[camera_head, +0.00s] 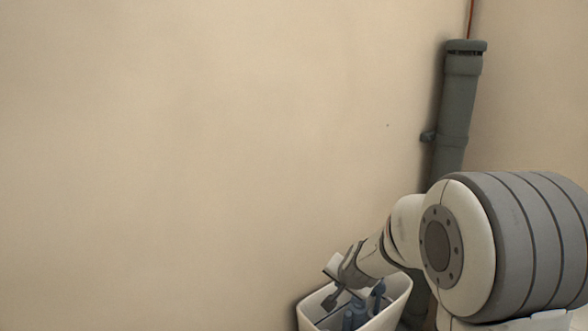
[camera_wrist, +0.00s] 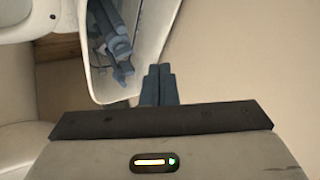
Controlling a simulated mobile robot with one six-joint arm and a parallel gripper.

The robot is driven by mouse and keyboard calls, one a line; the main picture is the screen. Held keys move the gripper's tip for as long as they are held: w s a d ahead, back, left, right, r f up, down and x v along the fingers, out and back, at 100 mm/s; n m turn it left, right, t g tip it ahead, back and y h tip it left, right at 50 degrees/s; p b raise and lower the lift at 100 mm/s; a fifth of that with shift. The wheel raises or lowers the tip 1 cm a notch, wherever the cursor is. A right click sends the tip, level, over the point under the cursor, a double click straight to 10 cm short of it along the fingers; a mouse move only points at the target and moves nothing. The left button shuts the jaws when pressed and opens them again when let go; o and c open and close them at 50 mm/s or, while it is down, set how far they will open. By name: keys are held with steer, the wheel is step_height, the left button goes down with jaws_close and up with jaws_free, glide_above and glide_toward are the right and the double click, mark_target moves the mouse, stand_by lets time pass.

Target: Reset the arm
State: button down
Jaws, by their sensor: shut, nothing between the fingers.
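My arm reaches in from the right in the head view, with its wrist end low above a white bin (camera_head: 400,302). My gripper (camera_wrist: 159,70) shows in the wrist view with its two dark fingers together and nothing between them. In the head view the gripper is small and partly hidden, so its fingers are hard to make out there. The white bin also shows at the top of the wrist view (camera_wrist: 153,40), just beyond the fingertips. Blue-grey parts (camera_wrist: 112,38) lie inside it; their exact shapes are unclear.
A grey vertical pipe (camera_head: 457,110) with a collar and wall clamp runs up near the room corner, behind my arm. The beige wall (camera_head: 180,150) is bare on the left. A brown wooden-looking surface (camera_wrist: 58,68) shows beside the bin in the wrist view.

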steer(key=s+d+r+n+g+p, duration=0.1)
steer(key=s+r, duration=0.3)
steer(key=s, duration=0.5)
steer(key=s+d+r+n+g+p, duration=0.1)
steer(key=s+r+n+g+p, duration=0.1)
steer(key=s, duration=0.7)
steer(key=s+d+r+n+g+h+p, duration=0.1)
steer(key=s+r+n, duration=0.3)
steer(key=s, duration=0.5)
step_height(320, 180, up, 2)
steer(key=shift+s+r+g+p, duration=0.1)
steer(key=shift+s+g+p, duration=0.2)
steer(key=shift+g+p, duration=0.15)
stand_by(1.8)
